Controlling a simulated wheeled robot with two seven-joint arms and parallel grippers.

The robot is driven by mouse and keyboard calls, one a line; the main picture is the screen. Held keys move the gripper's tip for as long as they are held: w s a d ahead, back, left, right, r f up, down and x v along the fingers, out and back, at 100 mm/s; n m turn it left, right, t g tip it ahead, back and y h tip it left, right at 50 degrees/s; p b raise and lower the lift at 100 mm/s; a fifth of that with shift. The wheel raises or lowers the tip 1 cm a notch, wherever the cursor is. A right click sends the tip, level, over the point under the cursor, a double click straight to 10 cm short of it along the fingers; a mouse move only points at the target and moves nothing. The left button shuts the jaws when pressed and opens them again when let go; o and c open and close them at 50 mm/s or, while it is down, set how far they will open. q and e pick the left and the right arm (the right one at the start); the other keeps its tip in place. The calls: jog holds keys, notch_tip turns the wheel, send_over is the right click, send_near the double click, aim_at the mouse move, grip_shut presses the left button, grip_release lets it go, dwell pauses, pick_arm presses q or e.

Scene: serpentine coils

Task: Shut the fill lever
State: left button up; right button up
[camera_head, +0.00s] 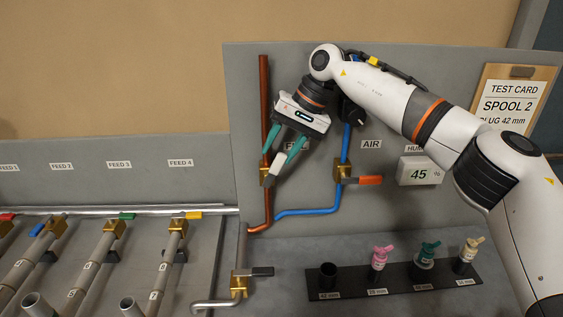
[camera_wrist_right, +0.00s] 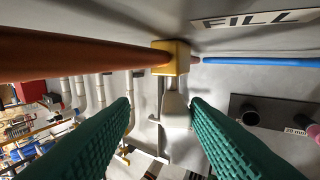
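The fill valve is a brass block (camera_head: 267,174) on the upright copper pipe, and it shows as a yellow block in the right wrist view (camera_wrist_right: 172,55). Its pale fill lever (camera_head: 280,161) slants up and right from the valve in the head view. In the right wrist view the lever (camera_wrist_right: 175,110) stands out from the block, between my fingers. My right gripper (camera_head: 278,156) has teal fingers and is open around the lever, with gaps visible on both sides. In the right wrist view its fingertips (camera_wrist_right: 162,104) are well apart. My left gripper is not in view.
The air valve (camera_head: 343,172) with an orange lever sits right of the fill valve on a blue pipe. A humidity display (camera_head: 420,171) reads 45 %. A rack (camera_head: 395,283) holds several plugs below.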

notch_tip(320, 180, up, 7)
jog(key=shift+f, duration=0.2)
